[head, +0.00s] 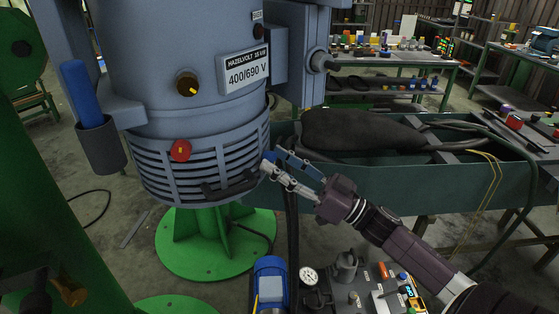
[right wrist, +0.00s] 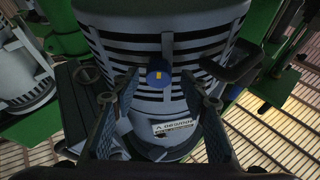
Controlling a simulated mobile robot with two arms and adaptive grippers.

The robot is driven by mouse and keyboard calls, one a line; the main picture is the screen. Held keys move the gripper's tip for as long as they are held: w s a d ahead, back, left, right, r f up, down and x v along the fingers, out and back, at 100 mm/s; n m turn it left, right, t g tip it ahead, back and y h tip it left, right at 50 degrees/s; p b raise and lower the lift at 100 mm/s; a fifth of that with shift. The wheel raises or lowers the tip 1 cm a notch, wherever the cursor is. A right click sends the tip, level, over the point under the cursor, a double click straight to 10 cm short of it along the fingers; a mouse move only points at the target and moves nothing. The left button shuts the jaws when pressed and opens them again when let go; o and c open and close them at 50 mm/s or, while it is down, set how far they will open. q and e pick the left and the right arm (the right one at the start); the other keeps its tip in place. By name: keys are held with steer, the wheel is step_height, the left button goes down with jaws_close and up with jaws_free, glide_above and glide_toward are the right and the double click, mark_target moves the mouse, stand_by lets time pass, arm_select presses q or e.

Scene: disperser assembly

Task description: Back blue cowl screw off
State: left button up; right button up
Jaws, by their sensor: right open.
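The blue cowl screw (right wrist: 158,72) shows in the right wrist view, a round blue head with a small yellow mark, on the slatted cowl (right wrist: 150,48). In the head view it is hidden around the right side of the cowl (head: 205,165). My right gripper (right wrist: 160,88) is open, with one finger to the left and one to the right of the screw. I cannot tell whether they touch it. In the head view my right gripper (head: 270,163) is at the cowl's right edge. My left gripper is not in view.
A red screw (head: 181,150) sits on the cowl's front and a dark knob (head: 187,84) higher on the motor body (head: 150,50). A dark handle (right wrist: 232,66) juts out right of the screw. A green trough (head: 430,185), a blue device (head: 270,285) and a gauge (head: 308,276) are nearby.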

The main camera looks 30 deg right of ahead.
jaws_close()
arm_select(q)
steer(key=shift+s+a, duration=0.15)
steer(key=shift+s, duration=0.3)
